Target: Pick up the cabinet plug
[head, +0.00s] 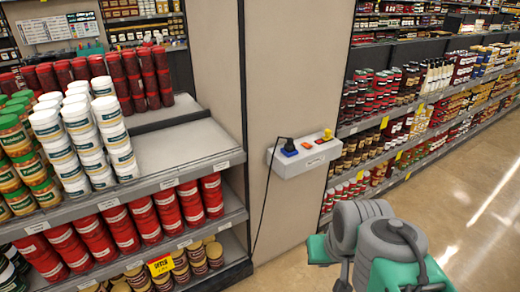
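A black plug (284,142) sits at the blue socket (290,151) on the left part of a white outlet box (297,166). The box is fixed to the beige pillar (285,75). I take this plug to be the cabinet plug. Its thin black cable (264,205) runs down along the pillar toward the floor. The grey and teal links of my arm show at the bottom right, apart from the box and to its lower right. My gripper's fingers do not show in the head view, so what they hold is hidden.
The box also has a small orange-red part (306,146) and a yellow part (327,134). A shelf (190,177) with red, white and green jars stands left of the pillar. More stocked shelves line the right. The tiled floor (470,205) at right is clear.

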